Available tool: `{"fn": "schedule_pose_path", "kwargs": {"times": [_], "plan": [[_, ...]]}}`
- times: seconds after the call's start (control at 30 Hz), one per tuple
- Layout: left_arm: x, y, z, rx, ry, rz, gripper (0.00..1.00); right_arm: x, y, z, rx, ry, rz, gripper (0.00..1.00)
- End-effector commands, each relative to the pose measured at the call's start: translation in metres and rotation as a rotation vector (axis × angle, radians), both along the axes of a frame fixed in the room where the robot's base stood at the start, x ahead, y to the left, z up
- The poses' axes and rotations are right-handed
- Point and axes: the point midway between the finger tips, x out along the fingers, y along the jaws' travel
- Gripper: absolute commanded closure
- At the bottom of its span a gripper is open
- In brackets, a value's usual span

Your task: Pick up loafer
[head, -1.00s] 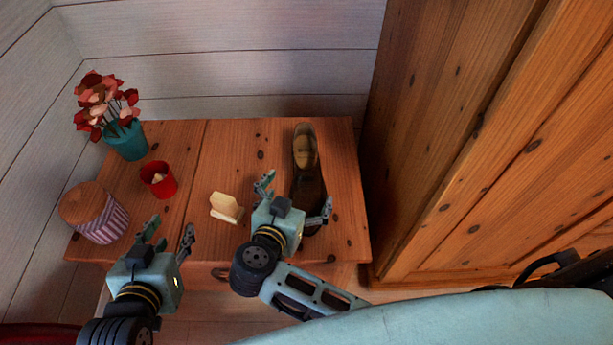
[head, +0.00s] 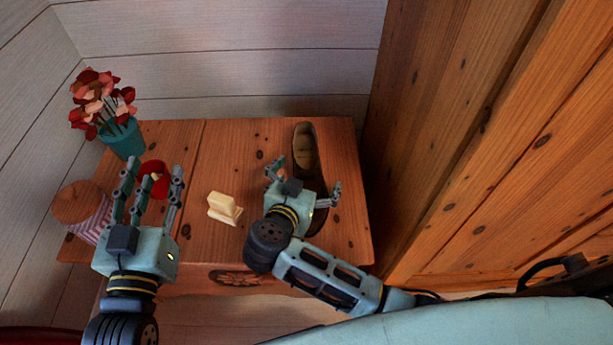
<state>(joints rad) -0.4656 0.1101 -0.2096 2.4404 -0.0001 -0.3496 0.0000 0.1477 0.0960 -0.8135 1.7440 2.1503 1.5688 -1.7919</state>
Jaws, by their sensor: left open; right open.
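The brown loafer (head: 306,150) lies on the right part of the wooden dresser top, its opening toward the wall. Its front part is partly hidden behind my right gripper (head: 305,178). That gripper is open, with its fingers spread over the shoe; I cannot tell whether they touch it. My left gripper (head: 150,178) is open and empty, its fingers pointing up the picture in front of the red cup.
The dresser top (head: 228,150) also holds a teal vase with red flowers (head: 122,138), a red cup (head: 155,168), a striped jar with a brown lid (head: 80,202) and a small cream object (head: 223,207). A tall wooden wardrobe (head: 440,130) stands close on the right.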

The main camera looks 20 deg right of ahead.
Motion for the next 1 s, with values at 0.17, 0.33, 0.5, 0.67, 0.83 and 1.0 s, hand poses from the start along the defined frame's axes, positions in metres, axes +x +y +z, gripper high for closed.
{"fn": "schedule_pose_path", "kwargs": {"times": [0.17,0.33,0.5,0.67,0.83,1.0], "plan": [[0.0000,0.0000,-0.0001,0.000,0.001,0.000,0.60,0.0000,0.0000,0.0002,0.000,0.000,0.000,0.08],[0.0000,0.0000,-0.0002,0.000,0.002,0.000,0.60,-0.0001,0.0001,0.0002,0.000,0.000,0.000,0.23],[0.0001,-0.0001,-0.0001,0.000,0.002,0.000,0.60,-0.0003,-0.0004,0.0001,-0.001,0.000,-0.002,0.38],[0.0000,-0.0001,-0.0001,0.000,0.002,0.000,0.60,-0.0005,-0.0011,-0.0003,-0.003,0.002,-0.003,0.52],[0.0000,-0.0001,-0.0001,0.000,0.002,0.000,0.60,-0.0007,-0.0016,-0.0008,-0.004,0.003,-0.003,0.67],[0.0000,0.0000,0.0000,0.000,0.002,0.000,0.60,-0.0003,-0.0018,0.0000,-0.004,0.001,-0.004,0.68]]}}
